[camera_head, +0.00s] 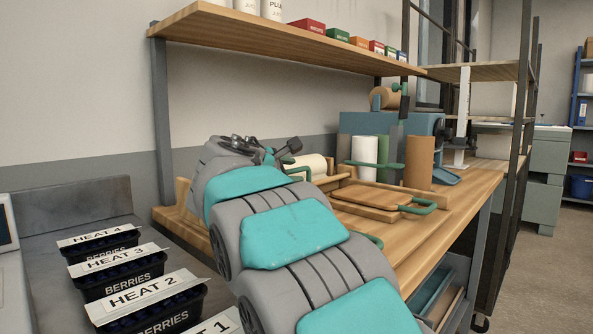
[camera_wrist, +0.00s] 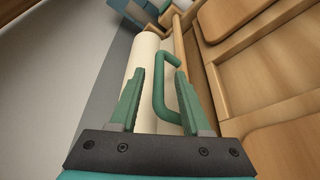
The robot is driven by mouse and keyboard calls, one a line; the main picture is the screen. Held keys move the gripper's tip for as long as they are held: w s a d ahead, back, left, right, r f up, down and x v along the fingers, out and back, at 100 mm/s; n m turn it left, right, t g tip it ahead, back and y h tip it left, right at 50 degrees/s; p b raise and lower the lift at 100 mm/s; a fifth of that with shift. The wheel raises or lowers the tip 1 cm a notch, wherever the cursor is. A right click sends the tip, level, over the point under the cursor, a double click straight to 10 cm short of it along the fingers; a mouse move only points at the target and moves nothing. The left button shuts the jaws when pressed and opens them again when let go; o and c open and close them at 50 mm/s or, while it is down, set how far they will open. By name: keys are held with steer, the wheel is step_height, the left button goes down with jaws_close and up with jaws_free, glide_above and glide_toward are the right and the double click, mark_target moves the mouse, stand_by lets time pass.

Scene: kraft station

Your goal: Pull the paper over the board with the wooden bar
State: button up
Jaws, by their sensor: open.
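The cream paper roll (camera_head: 306,163) lies on the wooden bench behind my arm. It also shows in the wrist view (camera_wrist: 146,55), running away from my gripper. A narrow wooden bar (camera_wrist: 186,75) runs beside the roll in the wrist view, with a green handle (camera_wrist: 162,88) at its near side. My gripper (camera_wrist: 160,72) is open, its green fingers on either side of the handle and not closed on it. The wooden board (camera_head: 380,203) with a green end handle lies in front of the roll.
Black berry trays with HEAT labels (camera_head: 122,270) stand on a grey counter at the left. Upright rolls, one white (camera_head: 364,160) and one brown (camera_head: 419,162), stand behind the board. A wooden shelf (camera_head: 300,38) hangs over the bench. The bench's right end (camera_head: 465,195) is clear.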

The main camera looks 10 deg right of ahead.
steer(key=shift+x, duration=1.5)
steer(key=shift+c, duration=0.2)
jaws_close()
steer(key=shift+s, duration=0.1)
